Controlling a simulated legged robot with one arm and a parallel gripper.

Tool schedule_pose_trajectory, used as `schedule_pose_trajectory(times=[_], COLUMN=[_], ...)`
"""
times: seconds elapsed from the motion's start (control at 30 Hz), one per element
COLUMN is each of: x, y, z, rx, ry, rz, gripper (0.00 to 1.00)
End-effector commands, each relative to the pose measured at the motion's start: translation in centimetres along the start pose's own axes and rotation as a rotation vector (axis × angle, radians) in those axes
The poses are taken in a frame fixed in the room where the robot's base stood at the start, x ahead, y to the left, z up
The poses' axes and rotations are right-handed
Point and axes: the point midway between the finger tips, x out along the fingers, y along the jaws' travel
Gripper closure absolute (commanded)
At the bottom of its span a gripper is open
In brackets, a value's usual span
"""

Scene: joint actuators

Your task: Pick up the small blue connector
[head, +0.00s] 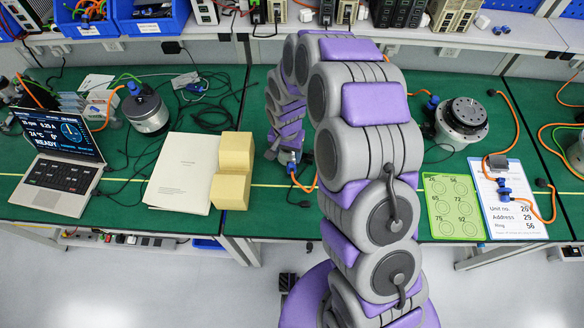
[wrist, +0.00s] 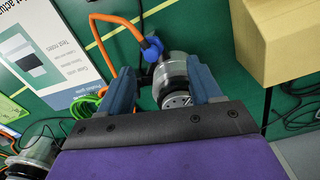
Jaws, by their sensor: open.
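A small blue connector (wrist: 153,48) shows in the wrist view on the end of an orange cable, beside a silver cylindrical actuator (wrist: 171,72). My gripper (wrist: 160,68) is open, with its two blue-grey fingers spread. The actuator shows between the fingers, and the connector lies just beyond their tips, apart from them as far as I can see. In the head view a blue piece with an orange cable (head: 292,158) shows below the end of my arm; my gripper is mostly hidden there. Other blue connectors show on the right actuator (head: 435,101) and on the white sheet (head: 503,184).
Yellow blocks (head: 232,168) stand left of my arm, and a cardboard-coloured box (wrist: 285,40) fills the upper right of the wrist view. A laptop (head: 62,150), a booklet (head: 182,172) and loose cables lie on the green bench. Shelves with blue bins (head: 150,18) line the back.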

Motion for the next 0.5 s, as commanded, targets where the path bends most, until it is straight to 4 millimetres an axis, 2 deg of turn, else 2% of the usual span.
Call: schedule_pose_trajectory(times=[0.1,0.37,0.5], x=[1.3,2.4,4.3], y=[0.5,1.8,1.8], z=[-0.1,-0.5,-0.4], rx=[0.000,0.002,0.002], ry=[-0.001,-0.006,-0.006], rz=[-0.005,-0.021,-0.014], gripper=[0.36,0.36,0.36])
